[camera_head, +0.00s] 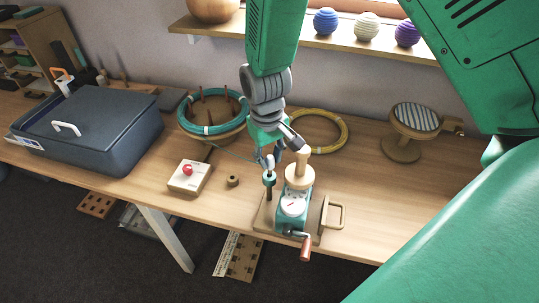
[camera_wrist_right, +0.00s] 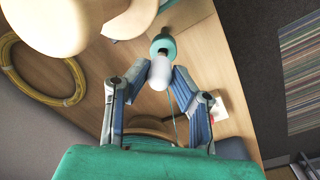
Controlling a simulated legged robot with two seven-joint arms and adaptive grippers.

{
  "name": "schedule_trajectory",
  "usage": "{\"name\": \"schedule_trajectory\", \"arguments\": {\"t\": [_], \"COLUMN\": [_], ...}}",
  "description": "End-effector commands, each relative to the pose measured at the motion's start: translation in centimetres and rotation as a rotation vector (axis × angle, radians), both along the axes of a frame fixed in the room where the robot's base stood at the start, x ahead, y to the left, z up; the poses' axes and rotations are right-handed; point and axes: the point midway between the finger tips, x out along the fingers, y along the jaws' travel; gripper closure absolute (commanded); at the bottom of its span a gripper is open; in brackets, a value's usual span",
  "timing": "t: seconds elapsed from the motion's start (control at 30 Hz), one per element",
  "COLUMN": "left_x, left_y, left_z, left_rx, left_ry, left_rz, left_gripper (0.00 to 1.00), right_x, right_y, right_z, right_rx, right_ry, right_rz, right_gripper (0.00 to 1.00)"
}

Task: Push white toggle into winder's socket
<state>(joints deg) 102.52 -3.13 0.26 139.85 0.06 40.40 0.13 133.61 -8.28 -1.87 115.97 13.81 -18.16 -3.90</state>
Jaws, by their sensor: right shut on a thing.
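My right gripper (camera_head: 266,158) is at the winder's upper left in the head view. In the right wrist view its two fingers (camera_wrist_right: 160,78) are shut on the white toggle (camera_wrist_right: 161,71), a smooth rounded white piece. The toggle's far end meets a teal ring (camera_wrist_right: 163,46); whether it is seated there I cannot tell. In the head view the white toggle (camera_head: 270,161) shows small above a dark post with a teal collar (camera_head: 269,179). The winder (camera_head: 292,204) has a teal body, a white dial, a wooden top and a red-handled crank. My left gripper is not in view.
A white box with a red button (camera_head: 188,176) and a small dark spool (camera_head: 233,181) stand left of the winder. A teal coil (camera_head: 213,128) on a basket and a yellow coil (camera_head: 340,124) lie behind. A pincushion stand (camera_head: 402,149) is at right.

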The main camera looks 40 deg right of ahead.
Motion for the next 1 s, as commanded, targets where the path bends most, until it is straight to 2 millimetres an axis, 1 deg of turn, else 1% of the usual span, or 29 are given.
{"name": "schedule_trajectory", "arguments": {"t": [0.27, 0.6, 1.0], "left_x": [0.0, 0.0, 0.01], "left_y": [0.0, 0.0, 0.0], "left_z": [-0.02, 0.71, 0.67], "left_rx": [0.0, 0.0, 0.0], "left_ry": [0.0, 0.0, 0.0], "left_rz": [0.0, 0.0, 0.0], "left_gripper": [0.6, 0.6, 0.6], "right_x": [-0.01, 0.03, 0.04], "right_y": [-0.1, 0.3, 0.32], "right_z": [-0.07, 0.02, -0.06], "right_rx": [0.001, 0.0, 0.0], "right_ry": [0.001, 0.0, 0.0], "right_rz": [0.0, 0.0, 0.0], "right_gripper": [1.0, 1.0, 1.0]}}
